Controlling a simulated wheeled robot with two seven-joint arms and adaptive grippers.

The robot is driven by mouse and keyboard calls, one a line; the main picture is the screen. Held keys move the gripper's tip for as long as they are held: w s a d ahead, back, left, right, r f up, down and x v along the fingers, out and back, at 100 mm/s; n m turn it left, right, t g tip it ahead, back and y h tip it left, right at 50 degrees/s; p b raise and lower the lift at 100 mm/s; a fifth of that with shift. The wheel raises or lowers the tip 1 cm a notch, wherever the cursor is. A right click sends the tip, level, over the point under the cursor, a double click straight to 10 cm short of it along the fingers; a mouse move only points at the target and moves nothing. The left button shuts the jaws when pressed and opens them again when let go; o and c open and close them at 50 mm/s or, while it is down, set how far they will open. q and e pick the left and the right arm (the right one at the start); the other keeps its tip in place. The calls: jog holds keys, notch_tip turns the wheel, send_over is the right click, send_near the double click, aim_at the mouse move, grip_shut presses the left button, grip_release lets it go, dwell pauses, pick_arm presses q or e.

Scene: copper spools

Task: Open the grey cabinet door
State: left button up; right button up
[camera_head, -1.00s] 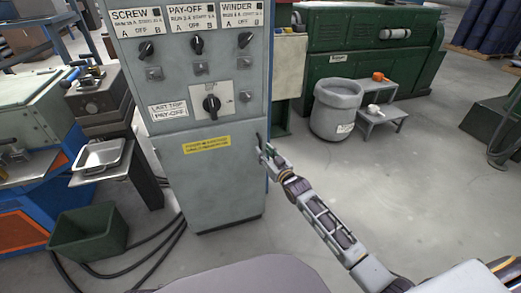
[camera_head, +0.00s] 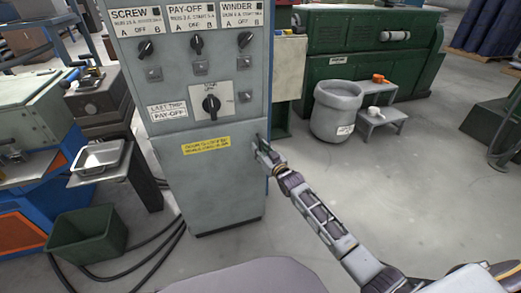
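The grey cabinet (camera_head: 208,215) stands upright in the middle of the head view, with knobs and labels on its upper front. Its lower front panel, the door (camera_head: 195,180), carries a yellow label and looks closed. My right gripper (camera_head: 261,146) is at the right edge of this panel, near its upper right corner. The fingers are small and overlap the cabinet edge, so I cannot tell whether they are open, shut or touching a handle. The handle itself is hidden or too small to see. My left gripper is not in view.
A grey bin (camera_head: 337,108) and a small step stand (camera_head: 380,122) are at the back right. A green crate (camera_head: 88,236) and black cables (camera_head: 150,262) lie on the floor at the left. A metal tray (camera_head: 98,157) sits on a side table. The floor at the right is clear.

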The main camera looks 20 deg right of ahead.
grip_shut()
jog(key=shift+s, duration=0.2)
